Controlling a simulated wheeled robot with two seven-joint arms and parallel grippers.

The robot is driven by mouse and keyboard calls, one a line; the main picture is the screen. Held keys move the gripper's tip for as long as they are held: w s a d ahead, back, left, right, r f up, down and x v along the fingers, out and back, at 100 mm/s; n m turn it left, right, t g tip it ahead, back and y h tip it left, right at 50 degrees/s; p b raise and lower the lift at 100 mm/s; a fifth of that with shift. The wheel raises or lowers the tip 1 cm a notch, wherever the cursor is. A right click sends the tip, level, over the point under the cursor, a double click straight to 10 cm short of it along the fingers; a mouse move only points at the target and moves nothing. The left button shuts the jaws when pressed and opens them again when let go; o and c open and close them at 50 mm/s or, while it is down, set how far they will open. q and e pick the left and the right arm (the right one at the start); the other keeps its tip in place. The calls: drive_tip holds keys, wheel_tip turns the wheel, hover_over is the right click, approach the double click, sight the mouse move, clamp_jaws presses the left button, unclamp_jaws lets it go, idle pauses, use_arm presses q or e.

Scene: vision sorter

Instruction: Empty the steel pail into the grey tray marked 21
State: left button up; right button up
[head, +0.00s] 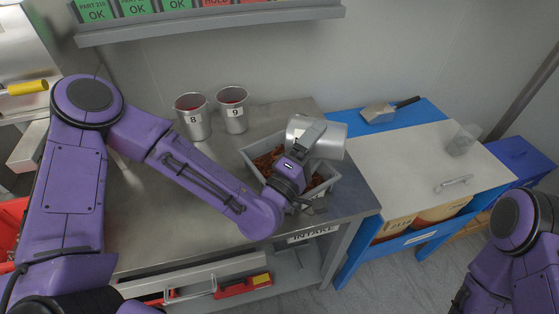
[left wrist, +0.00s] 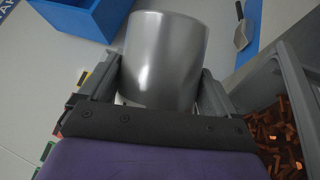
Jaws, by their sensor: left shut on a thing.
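The steel pail (head: 330,143) is held tipped on its side, above the back right of a grey tray (head: 255,149). My left gripper (head: 306,142) is shut on the pail, which also shows between its fingers in the left wrist view (left wrist: 165,60). The tray stands on the steel bench and holds many copper-brown pieces (head: 268,161). The pieces and the tray wall (left wrist: 297,85) also show at the right of the left wrist view. No number is readable on the tray, and the inside of the pail is hidden. My right gripper is out of view.
Pails marked 8 (head: 193,117) and 9 (head: 233,110) stand behind the tray, to its left. A shelf with signs (head: 210,22) hangs above.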

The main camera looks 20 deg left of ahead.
use_arm(q)
drive_tip(key=shift+a+r+n+t+y+b, duration=0.2)
drive_tip(key=shift+n+t+b, duration=0.05)
drive_tip(key=shift+n+b, duration=0.35)
drive_tip(key=shift+a+r+n+t+y+b, duration=0.2)
drive_tip(key=shift+n+t+b, duration=0.05)
drive_tip(key=shift+n+b, duration=0.3)
idle(0.4)
drive_tip(key=shift+a+f+n+b, duration=0.15)
drive_tip(key=shift+a+n+b, duration=0.05)
drive_tip(key=shift+n+b, duration=0.4)
